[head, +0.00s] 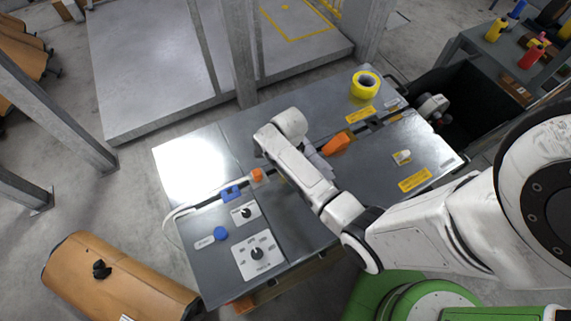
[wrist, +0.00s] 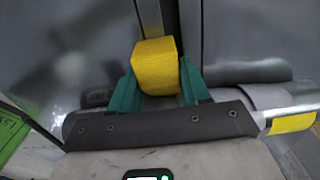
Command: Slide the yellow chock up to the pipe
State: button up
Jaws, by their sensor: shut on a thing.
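The yellow chock (wrist: 156,68) is a block between the two green fingers of my gripper (wrist: 155,85) in the wrist view. The gripper is shut on it, low over the grey metal bench top. In the head view my arm hides the chock and the fingertips. A silver-grey cylinder, which looks like the pipe (wrist: 272,97), lies across the wrist view behind the dark gripper bar. A grey part of it seems to show beside my arm in the head view (head: 318,162). I cannot tell whether the chock touches it.
A slot runs along the bench. An upright post (head: 240,55) stands behind it.

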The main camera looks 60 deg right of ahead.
jog(key=o, duration=1.2)
jog(key=shift+r, duration=0.1)
notch_tip(320, 180, up, 11)
jog(key=shift+f, duration=0.15)
dwell(0.3)
jog(key=s+a+n, duration=0.4)
jog(key=n, duration=0.4)
jog(key=s+a+r+n+b, duration=0.1)
jog(key=s+a+n, duration=0.3)
jog(key=n, duration=0.4)
jog(key=s+a+r+n+t, duration=0.1)
jog(key=s+a+n, duration=0.3)
jog(key=n, duration=0.4)
jog(key=shift+s+a+r, duration=0.15)
jog(key=shift+a, duration=0.75)
